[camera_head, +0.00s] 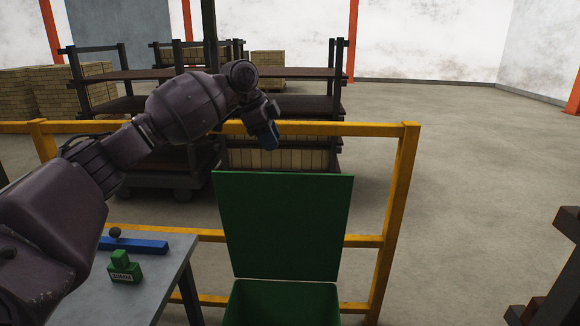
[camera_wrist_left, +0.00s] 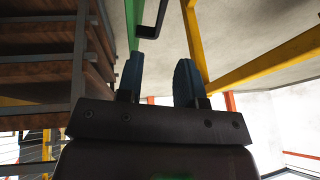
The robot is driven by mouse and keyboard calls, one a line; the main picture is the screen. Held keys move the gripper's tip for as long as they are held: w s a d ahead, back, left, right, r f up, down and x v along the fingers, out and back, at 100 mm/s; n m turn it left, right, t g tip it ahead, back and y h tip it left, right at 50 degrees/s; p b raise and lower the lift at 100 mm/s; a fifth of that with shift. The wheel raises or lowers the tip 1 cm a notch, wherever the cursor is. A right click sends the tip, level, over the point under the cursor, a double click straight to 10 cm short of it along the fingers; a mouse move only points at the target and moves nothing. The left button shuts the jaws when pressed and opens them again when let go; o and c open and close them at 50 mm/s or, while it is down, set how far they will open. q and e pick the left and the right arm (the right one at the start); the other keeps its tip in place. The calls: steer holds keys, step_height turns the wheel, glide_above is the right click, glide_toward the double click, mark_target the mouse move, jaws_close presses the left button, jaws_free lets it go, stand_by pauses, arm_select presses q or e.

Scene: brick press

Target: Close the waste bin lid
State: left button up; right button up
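The green waste bin (camera_head: 282,303) stands at the lower middle of the head view. Its green lid (camera_head: 284,225) is open and stands upright, leaning slightly, at the back of the bin. My left gripper (camera_head: 270,138) is above and behind the lid's top edge, its blue fingertips pointing down. In the left wrist view its two blue fingers (camera_wrist_left: 159,75) are apart with nothing between them. A green edge, likely the lid (camera_wrist_left: 133,22), and a dark handle-like bracket (camera_wrist_left: 152,28) show just beyond the fingertips. My right gripper is not in view.
A yellow railing (camera_head: 398,200) runs behind the bin. A grey table (camera_head: 165,268) at left holds a blue bar (camera_head: 140,244) and a green block (camera_head: 124,268). Racks with bricks stand behind. A dark structure (camera_head: 568,222) is at the right edge; the floor between is clear.

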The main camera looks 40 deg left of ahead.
mark_target(286, 171)
arm_select(q)
steer(key=b+x, duration=0.1)
steer(key=x, duration=0.8)
steer(key=shift+w+f+b, duration=0.1)
steer(key=shift+f+b, duration=0.25)
jaws_close()
